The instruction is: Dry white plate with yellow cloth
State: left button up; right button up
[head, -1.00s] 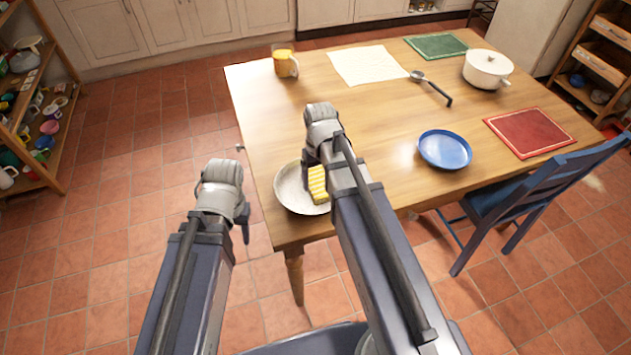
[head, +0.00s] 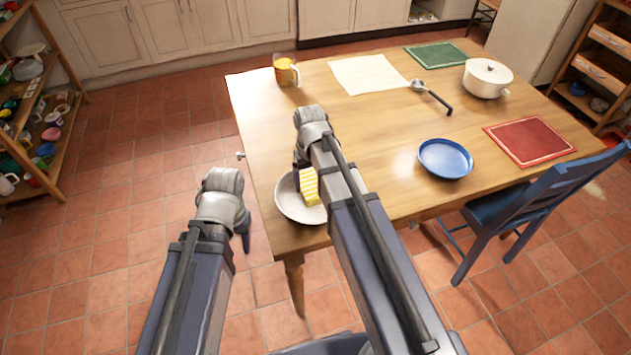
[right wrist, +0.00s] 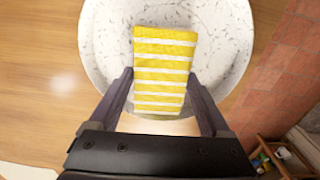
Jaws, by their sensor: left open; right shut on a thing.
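The white plate (head: 288,203) with grey speckles lies at the table's near left corner, partly hidden by my right arm. The yellow cloth (head: 309,187) with white stripes is over the plate. In the right wrist view, the cloth (right wrist: 164,70) lies across the speckled plate (right wrist: 110,45). My right gripper (right wrist: 160,88) has a finger on each side of the cloth and is shut on it. In the head view, my right gripper (head: 300,178) is mostly hidden behind its wrist. My left gripper (head: 244,235) is open and empty, off the table's left edge above the floor.
A blue plate (head: 445,158), a red mat (head: 530,141), a white pot (head: 487,78), a ladle (head: 432,96), a cream cloth (head: 367,80), a green mat (head: 436,53) and an orange-filled mug (head: 286,71) are on the table (head: 385,135). A blue chair (head: 530,205) stands at its near right side.

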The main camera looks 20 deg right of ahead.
jog(key=shift+w+a, duration=0.1)
jog(key=shift+a, duration=0.25)
jog(key=shift+r, duration=0.1)
notch_tip(320, 180, up, 7)
jog(key=p, duration=0.7)
jog(key=shift+r, duration=0.15)
jog(key=shift+p, duration=0.3)
jog(key=shift+r+p, duration=0.6)
jog(key=shift+r, duration=0.05)
jog(key=shift+f, duration=0.15)
jog(key=shift+f, duration=0.15)
notch_tip(320, 180, down, 8)
jog(key=b, duration=0.8)
jog(key=shift+r, duration=0.25)
